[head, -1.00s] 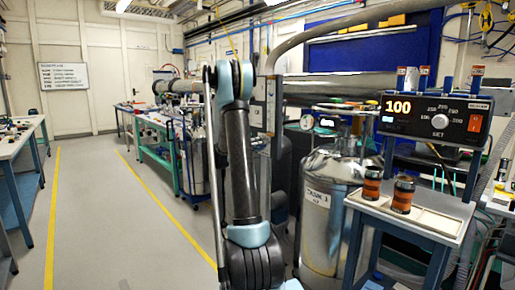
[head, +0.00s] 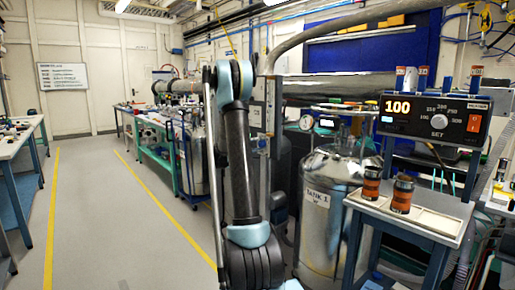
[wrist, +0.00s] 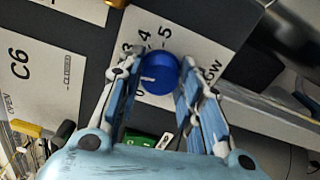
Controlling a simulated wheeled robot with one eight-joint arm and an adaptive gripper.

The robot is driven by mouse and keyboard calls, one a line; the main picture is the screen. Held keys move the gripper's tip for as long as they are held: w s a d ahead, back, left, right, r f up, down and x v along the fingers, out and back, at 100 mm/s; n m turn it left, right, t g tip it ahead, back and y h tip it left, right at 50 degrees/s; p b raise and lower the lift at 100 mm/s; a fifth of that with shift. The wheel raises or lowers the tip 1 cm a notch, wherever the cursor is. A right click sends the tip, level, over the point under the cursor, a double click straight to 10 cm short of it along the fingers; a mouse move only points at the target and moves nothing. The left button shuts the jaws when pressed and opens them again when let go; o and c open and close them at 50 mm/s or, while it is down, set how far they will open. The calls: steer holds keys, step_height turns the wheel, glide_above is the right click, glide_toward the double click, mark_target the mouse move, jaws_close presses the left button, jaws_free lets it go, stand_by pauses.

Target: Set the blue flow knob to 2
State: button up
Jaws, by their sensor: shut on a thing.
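The blue flow knob (wrist: 158,74) sits on a white scale plate (wrist: 190,25) in the wrist view. A short white pointer line on it points left in the picture. The marks 3, 4 and 5 show above the knob and a 0 shows at its lower left; the marks between 0 and 3 are hidden by the left finger. My gripper (wrist: 162,70) has one finger on each side of the knob and is shut on it. In the head view my arm stands in the middle, and neither the gripper nor the blue knob can be made out.
A panel labelled C6 (wrist: 20,65) is left of the scale plate. In the head view, a controller reading 100 (head: 435,118) stands at the right above a bench (head: 430,222) with two dark orange-banded cylinders. A steel tank (head: 325,215) is beside it. The left floor aisle is clear.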

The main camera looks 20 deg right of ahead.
steer(key=shift+w+n, duration=0.1)
steer(key=shift+n, duration=0.5)
steer(key=shift+f, duration=0.1)
steer(key=o, duration=1.1)
steer(key=shift+c, duration=0.2)
steer(key=shift+a, duration=0.1)
steer(key=v, duration=1.1)
steer(key=shift+a, duration=0.4)
